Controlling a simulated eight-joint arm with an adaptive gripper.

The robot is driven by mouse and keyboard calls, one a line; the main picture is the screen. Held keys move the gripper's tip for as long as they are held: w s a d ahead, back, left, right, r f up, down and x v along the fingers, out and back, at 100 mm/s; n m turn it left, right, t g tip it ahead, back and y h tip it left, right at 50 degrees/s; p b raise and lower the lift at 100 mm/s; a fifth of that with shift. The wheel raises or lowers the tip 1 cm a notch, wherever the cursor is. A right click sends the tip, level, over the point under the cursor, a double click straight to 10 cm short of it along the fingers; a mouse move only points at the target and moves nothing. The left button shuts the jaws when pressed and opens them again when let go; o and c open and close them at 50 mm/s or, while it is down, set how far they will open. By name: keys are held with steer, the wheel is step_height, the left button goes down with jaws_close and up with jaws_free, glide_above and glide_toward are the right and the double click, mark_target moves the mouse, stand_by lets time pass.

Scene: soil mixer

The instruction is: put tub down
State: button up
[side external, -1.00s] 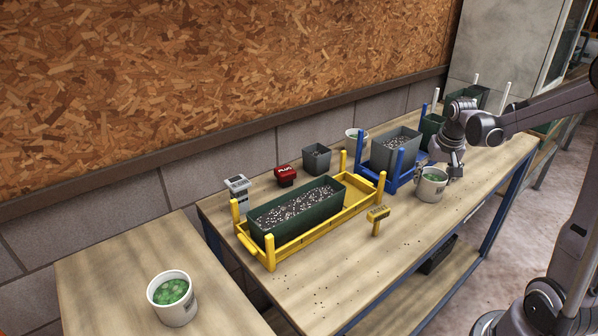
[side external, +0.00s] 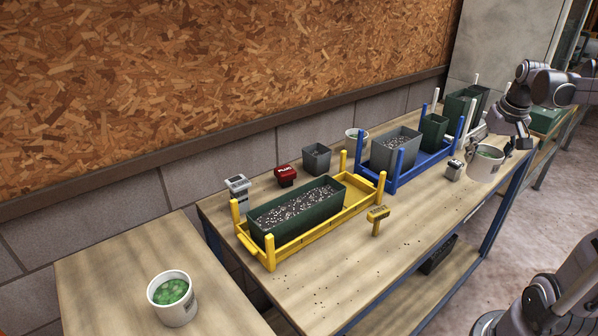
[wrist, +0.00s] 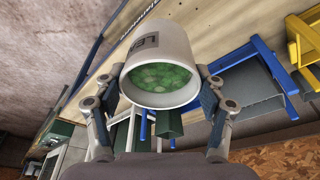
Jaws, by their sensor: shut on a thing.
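A white tub (side external: 484,172) with green contents is held by my gripper (side external: 508,146) near the right front edge of the workbench. It looks slightly tilted and seems raised above the bench, though the gap beneath is hard to judge. In the wrist view the tub (wrist: 158,42) sits between the two fingers of my gripper (wrist: 160,92), its open rim and green filling facing the camera and dark lettering on its side. A similar white tub (side external: 177,312) with green contents stands on the separate table at the lower left.
A blue rack (side external: 393,178) holds a grey pot and a dark green pot, left of the held tub. A small grey-white device (side external: 453,171) stands close to the tub. A yellow rack (side external: 310,243) holds a soil-filled planter. The bench (side external: 410,240) front centre is mostly clear.

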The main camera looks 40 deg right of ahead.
steer(key=shift+s+d+r, duration=0.1)
steer(key=shift+s+r, duration=0.25)
steer(key=shift+r, duration=0.35)
step_height(320, 180, up, 5)
steer(key=w+a+n+t+y, duration=0.15)
steer(key=w+a+n, duration=0.55)
steer(key=w+a, duration=1.15)
steer(key=w+a+n+y, duration=0.1)
steer(key=w+a+n, duration=0.2)
steer(key=a, duration=0.8)
steer(key=w+a+n+y, duration=0.1)
steer(key=w+a+n, duration=0.2)
steer(key=a, duration=0.8)
steer(key=s+a+n+g+y, duration=0.1)
steer(key=s+a+n, duration=0.3)
steer(key=a, duration=1.1)
steer(key=s+a+n+g, duration=0.1)
steer(key=s+a+n, duration=0.3)
steer(key=a, duration=1)
steer(key=shift+m, duration=0.7)
steer(key=shift+s+a+f, duration=0.95)
steer(key=shift+a+f, duration=0.9)
steer(key=shift+f, duration=0.9)
steer(key=shift+s+a+f, duration=0.9)
steer(key=shift+a+f, duration=0.95)
steer(key=shift+f, duration=0.95)
steer(key=shift+s+a+f, duration=0.95)
steer(key=shift+a+f, duration=0.9)
steer(key=shift+f, duration=0.9)
